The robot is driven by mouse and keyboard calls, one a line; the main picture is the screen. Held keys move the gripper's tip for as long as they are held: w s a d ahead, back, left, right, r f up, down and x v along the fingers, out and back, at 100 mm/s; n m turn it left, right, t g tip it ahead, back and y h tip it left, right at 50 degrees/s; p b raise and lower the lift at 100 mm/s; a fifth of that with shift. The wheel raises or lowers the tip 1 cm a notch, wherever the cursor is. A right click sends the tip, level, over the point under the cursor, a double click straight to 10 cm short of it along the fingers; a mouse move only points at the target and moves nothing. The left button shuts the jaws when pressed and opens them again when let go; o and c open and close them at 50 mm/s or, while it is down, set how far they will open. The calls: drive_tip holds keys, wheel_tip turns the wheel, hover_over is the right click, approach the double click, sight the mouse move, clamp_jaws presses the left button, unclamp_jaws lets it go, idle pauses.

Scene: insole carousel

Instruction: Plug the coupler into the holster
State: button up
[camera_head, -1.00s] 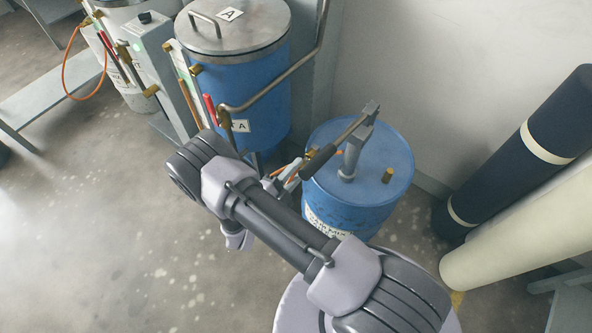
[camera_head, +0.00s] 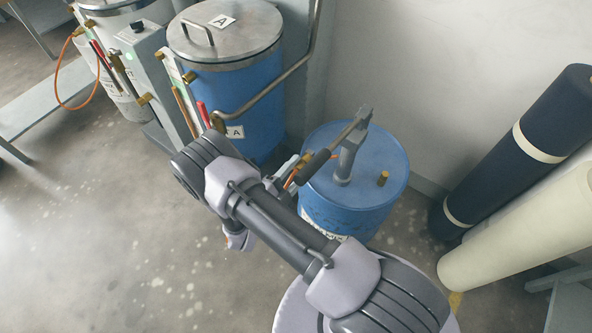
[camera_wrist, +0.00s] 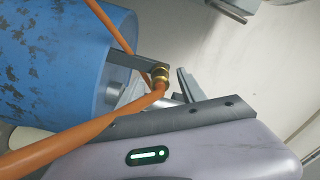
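In the wrist view, the brass coupler (camera_wrist: 161,73) on the end of an orange hose (camera_wrist: 110,122) sits at the outer end of a grey bracket (camera_wrist: 124,61) on the side of a blue drum (camera_wrist: 55,55). The bracket looks like the holster; I cannot tell whether the coupler is fully seated. My gripper (camera_wrist: 163,80) has its fingers apart on either side of the coupler, with a gap visible by the right finger. In the head view, my arm hides most of the gripper and coupler beside the blue drum (camera_head: 325,205).
A lever pump (camera_head: 347,160) stands on the drum lid. Behind is a blue vessel (camera_head: 235,100) marked A with a bent pipe (camera_head: 275,85). Dark (camera_head: 515,140) and cream (camera_head: 530,230) rolls lean at the right.

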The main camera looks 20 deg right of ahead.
drive_tip(key=shift+a, duration=0.1)
drive_tip(key=p+v, duration=0.4)
drive_tip(key=v, duration=1.3)
drive_tip(key=shift+s, duration=0.15)
drive_tip(key=shift+a, duration=0.1)
